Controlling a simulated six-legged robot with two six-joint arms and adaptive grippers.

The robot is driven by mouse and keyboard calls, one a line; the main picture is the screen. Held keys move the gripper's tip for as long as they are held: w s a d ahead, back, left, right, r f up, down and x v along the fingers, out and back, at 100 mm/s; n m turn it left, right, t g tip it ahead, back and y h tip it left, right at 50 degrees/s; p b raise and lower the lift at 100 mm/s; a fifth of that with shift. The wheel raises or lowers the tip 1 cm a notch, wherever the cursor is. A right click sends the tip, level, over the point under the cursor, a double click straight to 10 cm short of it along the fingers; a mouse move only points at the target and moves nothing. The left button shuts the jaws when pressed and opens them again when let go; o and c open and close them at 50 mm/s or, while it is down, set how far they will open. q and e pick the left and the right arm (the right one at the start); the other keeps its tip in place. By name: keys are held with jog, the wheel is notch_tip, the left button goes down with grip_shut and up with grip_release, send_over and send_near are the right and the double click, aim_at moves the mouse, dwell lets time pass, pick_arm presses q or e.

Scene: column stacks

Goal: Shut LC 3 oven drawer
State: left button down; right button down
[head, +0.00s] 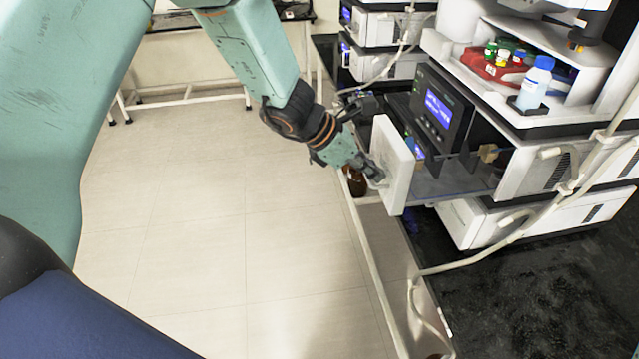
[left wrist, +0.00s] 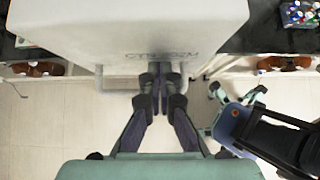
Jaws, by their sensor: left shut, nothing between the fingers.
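The LC 3 oven drawer's white front panel (head: 397,165) stands out from the instrument stack in the head view, so the drawer is open, with its tray (head: 450,185) showing behind. My left gripper (head: 374,170) is at the outer face of the panel, by its handle. In the left wrist view the panel (left wrist: 130,30) fills the top, with blurred lettering. The shut fingers (left wrist: 159,80) overlap the handle bar (left wrist: 120,83) there, with nothing between them. Whether they touch it I cannot tell. My right gripper is not in view.
A dark instrument with a blue display (head: 440,105) stands behind the panel. A blue-capped bottle (head: 533,85) and a red vial rack (head: 492,68) sit above. A brown bottle (head: 355,182) is near the gripper. A pale hose (head: 500,240) hangs at right. Floor at left is clear.

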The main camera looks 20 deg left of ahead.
pick_arm(q)
jog(key=p, duration=0.3)
send_over(462, 183)
jog(key=s+a, duration=0.2)
jog(key=shift+w+a+r, duration=0.1)
jog(key=shift+w+a, duration=0.05)
jog(key=shift+a, duration=0.05)
jog(key=shift+w+d, duration=0.4)
jog(key=shift+d, duration=0.2)
jog(key=shift+w+d+p, duration=0.4)
jog(key=shift+d, duration=0.2)
jog(key=shift+r, duration=0.1)
jog(key=shift+a, duration=0.1)
jog(key=shift+r, duration=0.15)
